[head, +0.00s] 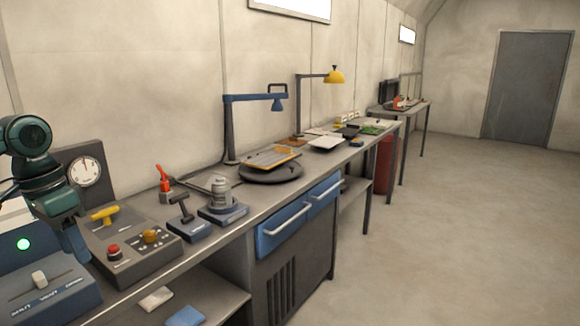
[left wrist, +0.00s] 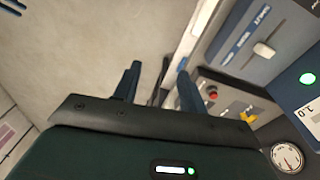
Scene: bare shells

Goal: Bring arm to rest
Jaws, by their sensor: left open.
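My left arm comes in at the left edge of the head view. Its gripper (head: 75,243) hangs fingers down in front of the grey control box, above the bench's near end. In the left wrist view, the two dark blue fingers of the gripper (left wrist: 158,88) stand apart with nothing between them. Bare floor lies behind one finger and the bench's edge near the other.
A blue slider panel (head: 45,298), a grey box with a red button (head: 114,252) and yellow handle (head: 104,214), and a dial gauge (head: 84,171) crowd the bench's near end. A blue lamp (head: 232,130) rises farther along. The floor (head: 460,230) at right is clear.

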